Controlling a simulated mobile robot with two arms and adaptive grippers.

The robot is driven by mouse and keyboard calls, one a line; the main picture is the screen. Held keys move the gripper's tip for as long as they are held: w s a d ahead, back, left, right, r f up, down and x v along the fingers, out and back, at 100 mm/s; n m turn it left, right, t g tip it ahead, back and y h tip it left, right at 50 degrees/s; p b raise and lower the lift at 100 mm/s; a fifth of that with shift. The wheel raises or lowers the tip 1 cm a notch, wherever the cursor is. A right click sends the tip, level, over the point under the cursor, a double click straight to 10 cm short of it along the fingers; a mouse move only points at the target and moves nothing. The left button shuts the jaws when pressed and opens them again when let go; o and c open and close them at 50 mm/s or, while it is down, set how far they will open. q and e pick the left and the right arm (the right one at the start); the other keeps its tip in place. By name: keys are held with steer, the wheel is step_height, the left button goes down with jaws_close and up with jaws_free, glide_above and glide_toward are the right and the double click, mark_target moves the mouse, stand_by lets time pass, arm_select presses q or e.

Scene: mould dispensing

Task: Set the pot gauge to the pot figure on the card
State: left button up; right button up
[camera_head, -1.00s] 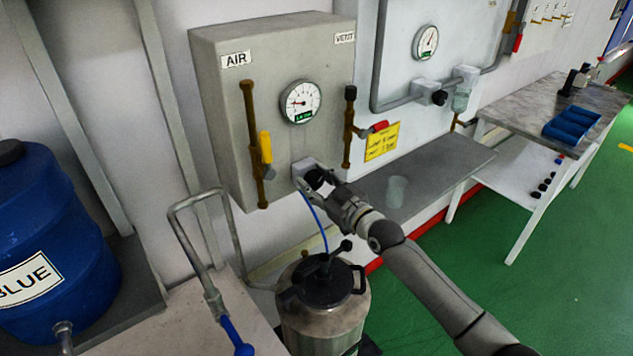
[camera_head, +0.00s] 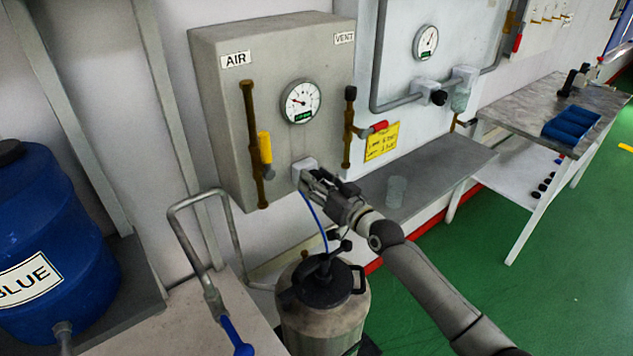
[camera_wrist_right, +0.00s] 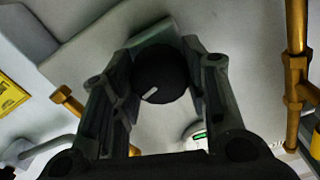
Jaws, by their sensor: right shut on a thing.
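The pot gauge (camera_head: 301,101) is a round white dial with a small green display, on the grey box between the AIR and VENT labels. Its needle points to the left, slightly up; the numbers are too small to read. The yellow card (camera_head: 381,142) is right of the box; its writing is too blurred to read. Below the gauge, my right gripper (camera_head: 309,180) is at the regulator block. In the right wrist view it is shut on a black knob (camera_wrist_right: 161,76) with a white mark, one finger on each side. My left gripper is not in view.
A yellow-handled valve (camera_head: 265,148) is left of the gauge and a red-handled valve (camera_head: 374,128) right. The pressure pot (camera_head: 324,318) stands below my right arm, with a blue hose above it. A blue barrel (camera_head: 50,240) is at left. A clear cup (camera_head: 397,191) sits on the shelf.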

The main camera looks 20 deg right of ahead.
stand_by(0.5)
steer(key=o, duration=1)
steer(key=v, duration=1.2)
